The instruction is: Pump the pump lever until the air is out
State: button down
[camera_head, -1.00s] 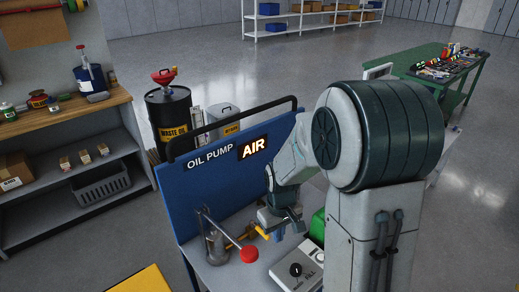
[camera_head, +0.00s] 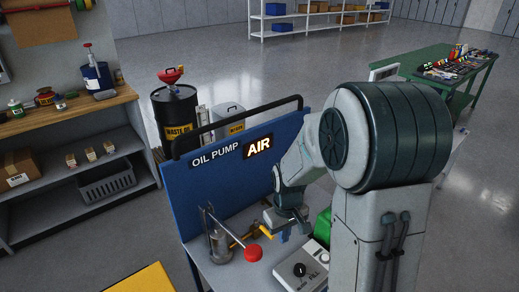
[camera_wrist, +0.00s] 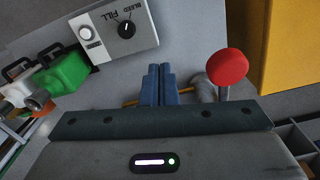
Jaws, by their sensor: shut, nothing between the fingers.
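The pump lever is a thin metal rod with a red knob (camera_head: 253,253) on its end, on a grey metal pump (camera_head: 219,243) at the left of the bench. The rod slopes down to the right. The knob also shows in the wrist view (camera_wrist: 227,67), right of my fingers and apart from them. My gripper (camera_wrist: 160,70) is shut and empty, its blue fingers pressed together. In the head view my arm hides part of it, to the right of the knob. The AIR sign (camera_head: 258,146) on the blue OIL PUMP panel (camera_head: 200,190) is lit.
A control box (camera_head: 302,270) with a black knob marked BLEED and FILL and a white button sits right of the lever. A green container (camera_head: 322,226) stands behind it. A yellow surface (camera_head: 143,281) is at the front left.

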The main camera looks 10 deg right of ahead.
notch_tip(320, 180, down, 16)
jog(key=b, duration=1.2)
notch_tip(320, 180, up, 17)
jog(key=p, duration=1.3)
jog(key=s+r+m+t, duration=0.3)
jog(key=s+r, duration=1)
jog(key=s, duration=0.1)
jog(key=shift+r+m, duration=0.3)
jog(key=shift+r, duration=0.1)
